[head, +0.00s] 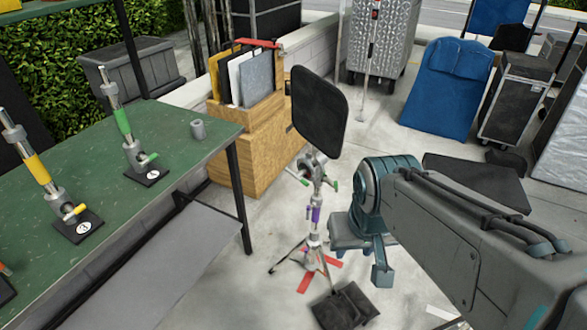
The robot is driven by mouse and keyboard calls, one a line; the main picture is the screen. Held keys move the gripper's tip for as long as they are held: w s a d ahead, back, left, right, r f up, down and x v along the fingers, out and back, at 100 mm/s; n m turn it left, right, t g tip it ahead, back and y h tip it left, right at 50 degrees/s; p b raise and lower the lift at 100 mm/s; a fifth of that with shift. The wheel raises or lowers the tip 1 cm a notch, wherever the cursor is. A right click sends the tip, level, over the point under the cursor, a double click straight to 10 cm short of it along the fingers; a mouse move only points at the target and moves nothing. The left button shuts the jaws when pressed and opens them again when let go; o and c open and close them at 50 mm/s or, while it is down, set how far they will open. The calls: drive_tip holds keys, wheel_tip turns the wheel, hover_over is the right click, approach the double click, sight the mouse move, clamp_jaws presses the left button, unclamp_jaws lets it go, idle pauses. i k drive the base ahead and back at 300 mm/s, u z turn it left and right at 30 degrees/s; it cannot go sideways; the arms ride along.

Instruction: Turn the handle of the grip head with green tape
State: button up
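The grip head with green tape (123,122) stands upright on a black base plate at the far end of the green table, at left. Its handle (148,159), with a green end, sticks out low on its right side. My gripper (381,268) is at right of centre, beyond the table's edge and well away from this head. My own arm partly hides it, and I cannot tell whether its fingers are open or shut. Nothing is visibly held.
A grip head with yellow tape (38,168) stands nearer on the green table (150,222). A small grey cup (198,129) sits near the table's right edge. A stand with a black flag (319,112) and a wooden crate (238,150) stand between table and arm.

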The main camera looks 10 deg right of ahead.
sight(298, 175)
drive_tip(key=z, duration=0.85)
drive_tip(key=i, duration=0.55)
drive_tip(key=u, duration=0.85)
